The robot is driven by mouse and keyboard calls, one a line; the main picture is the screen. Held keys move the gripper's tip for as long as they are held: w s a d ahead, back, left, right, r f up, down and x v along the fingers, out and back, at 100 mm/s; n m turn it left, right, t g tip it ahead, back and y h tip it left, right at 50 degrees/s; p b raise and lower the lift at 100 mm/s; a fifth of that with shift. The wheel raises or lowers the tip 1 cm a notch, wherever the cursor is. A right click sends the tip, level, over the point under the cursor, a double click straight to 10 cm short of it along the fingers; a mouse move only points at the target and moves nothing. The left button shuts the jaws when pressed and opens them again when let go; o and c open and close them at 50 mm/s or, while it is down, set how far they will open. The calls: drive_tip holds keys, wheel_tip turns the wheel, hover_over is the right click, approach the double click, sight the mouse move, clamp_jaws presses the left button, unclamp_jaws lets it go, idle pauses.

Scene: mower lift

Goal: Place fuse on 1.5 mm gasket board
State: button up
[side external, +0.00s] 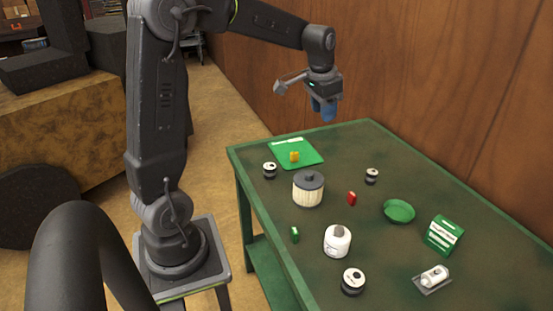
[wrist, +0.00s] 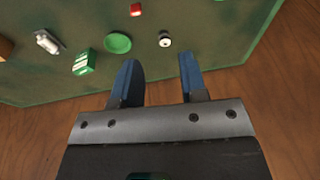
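A green sheet (side external: 312,156), likely the gasket board, lies at the table's far left; its thickness cannot be read. A small yellow block (side external: 294,157), which looks like a fuse, rests on it. A similar red piece (side external: 351,198) lies near the table's middle and also shows at the top of the wrist view (wrist: 136,10). A green piece (side external: 295,235) stands near the left edge. My gripper (side external: 324,108) hangs above the table's back edge, well clear of everything. In the wrist view its blue fingers (wrist: 159,64) are apart with nothing between them.
A ribbed round canister (side external: 308,192), a white jar (side external: 337,241) and several black-and-white round parts (side external: 353,281) stand on the green table (side external: 390,260). A green dish (side external: 399,211), a green box (side external: 444,236) and a white tube (side external: 434,276) are at right. A wooden wall rises behind.

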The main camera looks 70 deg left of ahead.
drive_tip(key=s+d+t+h, duration=0.1)
drive_tip(key=s+d+t, duration=0.2)
drive_tip(key=s+d, duration=1.4)
drive_tip(key=s, duration=0.3)
drive_tip(key=shift+d+r, duration=0.35)
